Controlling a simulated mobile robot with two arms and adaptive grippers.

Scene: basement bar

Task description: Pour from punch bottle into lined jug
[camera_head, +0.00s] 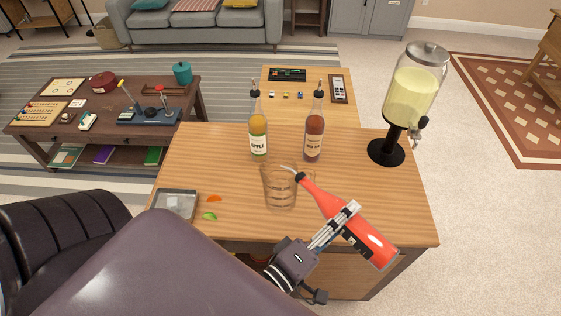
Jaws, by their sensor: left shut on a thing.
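My left gripper (345,217) is shut around the body of the red punch bottle (325,199). The bottle is held tilted, its base at the lower right and its neck toward the upper left. Its black collar and pale spout are at the rim of the clear lined jug (279,192), overlapping the opening in this view. The jug stands upright on the wooden counter and looks empty; I cannot make out any stream or liquid in it. My right gripper is not in view.
An apple bottle (258,138) and a brown bottle (314,138) with spouts stand behind the jug. A drink dispenser (411,92) stands at the right. A square tray (176,204) and orange and green garnishes (210,215) lie left. The counter's left middle is clear.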

